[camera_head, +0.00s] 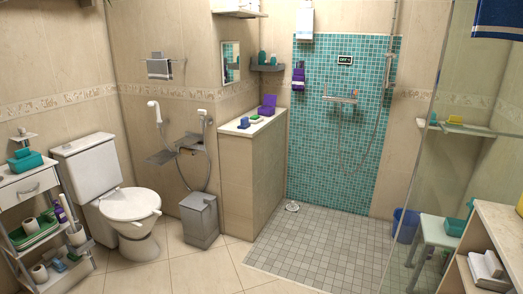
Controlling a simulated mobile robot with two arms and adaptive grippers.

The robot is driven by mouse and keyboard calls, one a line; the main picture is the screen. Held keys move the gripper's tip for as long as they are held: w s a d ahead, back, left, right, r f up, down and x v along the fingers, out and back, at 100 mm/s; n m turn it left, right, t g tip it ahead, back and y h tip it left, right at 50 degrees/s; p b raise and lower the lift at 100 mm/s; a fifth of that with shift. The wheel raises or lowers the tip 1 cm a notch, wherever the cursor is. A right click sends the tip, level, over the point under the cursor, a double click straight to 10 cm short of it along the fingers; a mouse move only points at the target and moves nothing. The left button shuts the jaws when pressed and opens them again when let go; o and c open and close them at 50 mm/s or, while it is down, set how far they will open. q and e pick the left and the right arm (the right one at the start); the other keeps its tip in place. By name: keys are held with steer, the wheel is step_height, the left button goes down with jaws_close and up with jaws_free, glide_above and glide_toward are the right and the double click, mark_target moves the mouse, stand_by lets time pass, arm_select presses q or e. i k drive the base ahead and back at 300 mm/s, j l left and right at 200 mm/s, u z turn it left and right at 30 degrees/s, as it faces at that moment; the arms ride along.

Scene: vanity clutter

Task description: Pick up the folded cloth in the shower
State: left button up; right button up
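I cannot single out one folded cloth in the shower for certain. The shower has a teal mosaic wall (332,130) and a grey tiled floor (320,247). A small purple item (298,76), perhaps a cloth, hangs at the left edge of the mosaic. A white piece (305,24) hangs on the wall above it. A dark blue towel (497,18) hangs at the top right by the glass. White folded-looking items (487,266) lie in a wooden shelf unit at the lower right. Neither of my grippers is in view.
A glass panel (440,120) bounds the shower on the right. Behind it are a stool (438,233) and a blue bin (407,226). A tiled half wall (252,178), a metal pedal bin (200,220) and a toilet (130,205) stand left. The shower floor is mostly clear.

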mark_target(244, 123)
steer(key=i+l+z, duration=0.1)
steer(key=i, duration=0.65)
steer(key=i+l+z, duration=0.15)
steer(key=i, duration=0.6)
steer(key=i+l+u, duration=0.2)
steer(key=i+u, duration=0.15)
steer(key=i, duration=0.2)
